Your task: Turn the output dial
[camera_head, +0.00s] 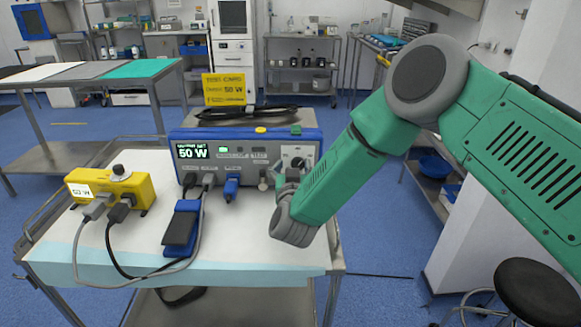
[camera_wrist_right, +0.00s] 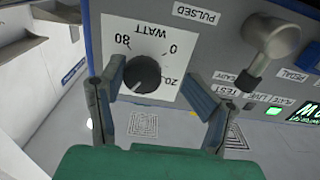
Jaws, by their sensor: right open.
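The generator (camera_head: 245,152) is a grey box with a blue casing on the cart, and its display reads 50 W. The output dial (camera_wrist_right: 142,74) is a black knob on a white plate marked WATT, 0, 20 and 80. In the head view the dial's white plate (camera_head: 296,151) shows at the front panel's right end, with the knob hard to make out behind my gripper. My right gripper (camera_wrist_right: 152,72) is open, with one finger on each side of the dial. I cannot tell whether the fingers touch the knob. My left gripper is out of view.
A metal lever-like knob (camera_wrist_right: 272,45) sits beside the dial plate. A yellow box (camera_head: 112,188) with cables and a blue-grey pedal (camera_head: 181,228) stand on the cart (camera_head: 255,240). The cart's front right is clear.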

